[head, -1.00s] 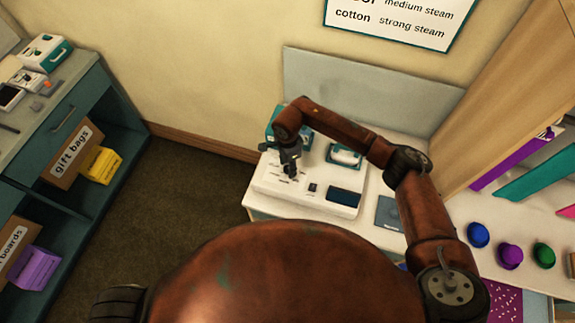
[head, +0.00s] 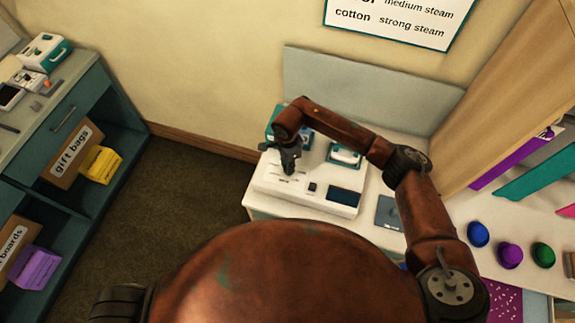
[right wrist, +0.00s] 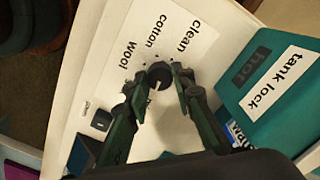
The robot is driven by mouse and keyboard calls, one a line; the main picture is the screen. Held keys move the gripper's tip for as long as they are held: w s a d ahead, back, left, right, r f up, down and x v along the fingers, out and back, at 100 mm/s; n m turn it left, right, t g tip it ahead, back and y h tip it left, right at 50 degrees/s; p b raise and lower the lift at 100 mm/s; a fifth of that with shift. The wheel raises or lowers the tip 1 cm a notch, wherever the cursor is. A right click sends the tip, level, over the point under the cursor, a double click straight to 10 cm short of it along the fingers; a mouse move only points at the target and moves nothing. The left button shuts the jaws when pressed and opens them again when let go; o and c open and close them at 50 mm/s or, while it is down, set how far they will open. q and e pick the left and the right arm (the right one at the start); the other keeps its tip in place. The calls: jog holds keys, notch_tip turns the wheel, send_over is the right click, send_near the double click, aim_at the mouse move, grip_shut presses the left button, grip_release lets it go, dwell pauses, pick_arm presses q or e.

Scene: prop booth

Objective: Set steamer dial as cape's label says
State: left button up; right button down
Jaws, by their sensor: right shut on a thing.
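The white steamer base (head: 312,188) stands on the white counter below my right arm. In the right wrist view its panel (right wrist: 110,55) carries the words "wool", "cotton" and "clean" around a dark round dial (right wrist: 158,76). My right gripper (right wrist: 158,80) is shut on the dial, one finger on each side; it also shows in the head view (head: 289,165). A small pale mark shows on the dial; I cannot tell exactly which label it points at. No cape or cape label can be made out. My left gripper is out of view.
A teal block (right wrist: 245,105) labelled "tank lock" stands beside the dial. A wall sign (head: 395,22) reads "cotton strong steam", with "medium steam" above. Coloured bowls (head: 509,255) stand at the right. A teal shelf unit (head: 75,130) stands at the left.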

jog(key=shift+m, duration=0.4)
jog(key=m+b, duration=0.2)
jog(key=m, duration=0.1)
jog(key=shift+m, duration=0.3)
jog(key=m+b, duration=0.1)
jog(key=m, duration=1.4)
jog(key=shift+m, duration=0.3)
jog(key=c, duration=1.7)
grip_release()
jog(key=shift+o, duration=0.2)
